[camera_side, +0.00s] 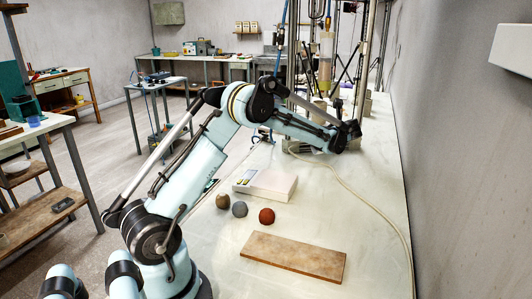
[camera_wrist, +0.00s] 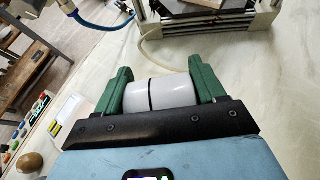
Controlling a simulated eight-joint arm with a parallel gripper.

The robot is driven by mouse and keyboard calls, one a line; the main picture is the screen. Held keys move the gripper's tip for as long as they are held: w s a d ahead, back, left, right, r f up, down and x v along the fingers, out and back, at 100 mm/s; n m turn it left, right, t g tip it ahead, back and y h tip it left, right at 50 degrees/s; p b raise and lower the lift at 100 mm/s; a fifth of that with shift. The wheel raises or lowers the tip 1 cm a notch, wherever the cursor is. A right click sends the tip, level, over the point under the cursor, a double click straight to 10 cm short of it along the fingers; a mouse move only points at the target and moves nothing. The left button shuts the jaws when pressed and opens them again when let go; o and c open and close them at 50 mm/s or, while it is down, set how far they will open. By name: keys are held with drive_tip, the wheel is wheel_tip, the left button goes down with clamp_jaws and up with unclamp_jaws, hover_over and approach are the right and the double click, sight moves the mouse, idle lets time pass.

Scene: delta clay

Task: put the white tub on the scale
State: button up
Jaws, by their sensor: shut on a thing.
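The white tub (camera_wrist: 172,92) is between the two green fingers of my gripper (camera_wrist: 160,70) in the wrist view, with a dark line across its side. My gripper is shut on it. In the side view my gripper (camera_side: 346,136) is at the far part of the bench, past the scale; the tub cannot be made out there. The scale (camera_side: 272,184) is a flat white box with a small yellow-green display, on the bench nearer the arm's base. Part of it shows at the left of the wrist view (camera_wrist: 67,110). Its visible top looks empty.
Three balls, olive (camera_side: 222,201), grey (camera_side: 239,209) and rust-red (camera_side: 266,216), lie in front of the scale. A brown board (camera_side: 294,257) lies nearer. A pale hose (camera_side: 372,198) curves along the right. A metal frame with a clear cylinder (camera_side: 326,62) stands behind my gripper.

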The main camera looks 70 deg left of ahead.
drive_tip(key=shift+a+f, duration=0.1)
drive_tip(key=a+f, duration=0.2)
drive_tip(key=a, duration=0.1)
drive_tip(key=s+a+f, duration=0.1)
drive_tip(key=a+f, duration=0.1)
drive_tip(key=a, duration=0.2)
drive_tip(key=a+f, duration=0.2)
drive_tip(key=a, duration=0.2)
drive_tip(key=shift+s+a+f, duration=0.15)
drive_tip(key=shift+s+f, duration=0.25)
drive_tip(key=shift+f, duration=1.85)
drive_tip(key=shift+f, duration=0.15)
drive_tip(key=o, duration=1.1)
